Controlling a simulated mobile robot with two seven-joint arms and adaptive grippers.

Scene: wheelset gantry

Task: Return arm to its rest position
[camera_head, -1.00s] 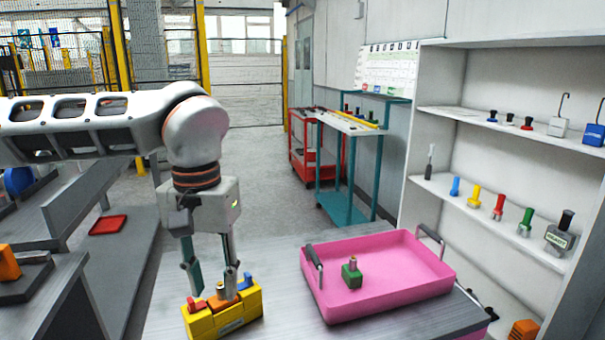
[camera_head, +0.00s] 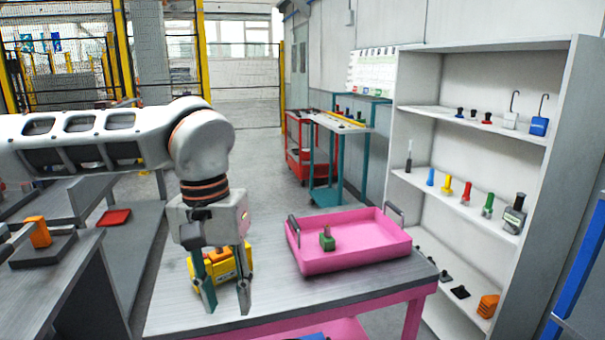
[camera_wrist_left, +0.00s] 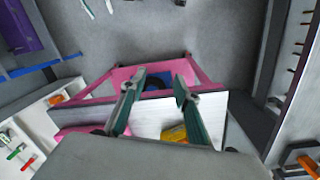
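My left arm comes in from the left in the head view. Its gripper (camera_head: 226,296) points down in front of the yellow block holder (camera_head: 217,266) and partly hides it. The fingers are apart with nothing between them. In the left wrist view the two green-grey fingers (camera_wrist_left: 159,95) also stand apart and empty, above the table edge, and a bit of the yellow holder (camera_wrist_left: 174,134) shows between them. My right gripper is not in view.
A pink tray (camera_head: 345,262) with a green piece (camera_head: 327,240) stands on the grey table (camera_head: 277,295), right of the gripper. A white shelf (camera_head: 455,209) with tools stands at the right. A red cart (camera_head: 297,160) is behind. The table's front strip is bare.

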